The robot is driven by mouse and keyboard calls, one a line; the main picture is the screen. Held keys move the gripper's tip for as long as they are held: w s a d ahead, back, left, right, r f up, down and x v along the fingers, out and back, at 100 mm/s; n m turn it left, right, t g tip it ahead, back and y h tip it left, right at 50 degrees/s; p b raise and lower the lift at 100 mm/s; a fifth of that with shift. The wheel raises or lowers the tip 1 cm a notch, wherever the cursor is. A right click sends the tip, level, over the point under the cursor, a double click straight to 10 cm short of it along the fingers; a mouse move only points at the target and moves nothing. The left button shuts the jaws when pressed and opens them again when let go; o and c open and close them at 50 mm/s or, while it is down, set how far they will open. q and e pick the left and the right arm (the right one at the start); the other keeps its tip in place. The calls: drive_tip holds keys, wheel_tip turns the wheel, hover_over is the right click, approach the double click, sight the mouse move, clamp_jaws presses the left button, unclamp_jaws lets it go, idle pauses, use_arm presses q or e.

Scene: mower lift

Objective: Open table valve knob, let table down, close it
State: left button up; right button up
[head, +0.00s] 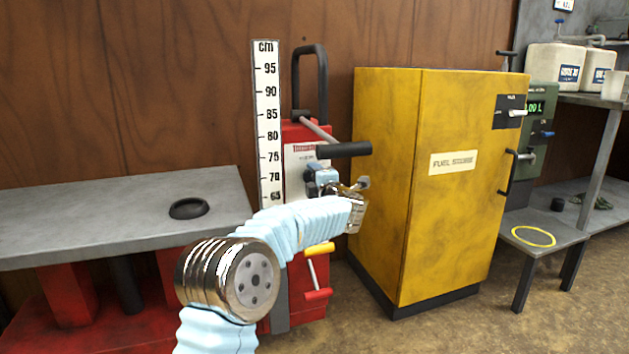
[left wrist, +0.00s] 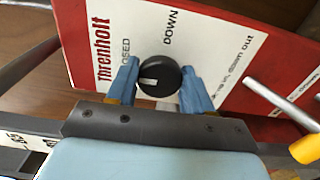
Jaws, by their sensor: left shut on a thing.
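The black valve knob (left wrist: 159,76) sits on the white panel of the red pump unit (head: 305,140), between the words CLOSED and DOWN. Its pale mark points to the left in the left wrist view. My left gripper (head: 318,178) is shut on the knob, with one blue finger on each side; the fingers also show in the left wrist view (left wrist: 158,88). In the head view the knob is hidden by the gripper. The grey lift table (head: 110,205) stands at the left, beside the cm scale (head: 268,110). My right gripper is out of view.
A black-gripped pump lever (head: 344,149) juts out above my gripper. A yellow and a red handle (head: 319,249) stick out below my arm. A yellow fuel cabinet (head: 400,180) stands close on the right. A low bench (head: 550,236) is further right.

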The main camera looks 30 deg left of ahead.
use_arm(q)
drive_tip(key=shift+f, duration=0.1)
drive_tip(key=o, duration=1)
drive_tip(key=shift+o, duration=0.2)
drive_tip(key=v, duration=1.3)
drive_tip(key=shift+s+d, duration=0.25)
drive_tip(key=shift+d, duration=0.1)
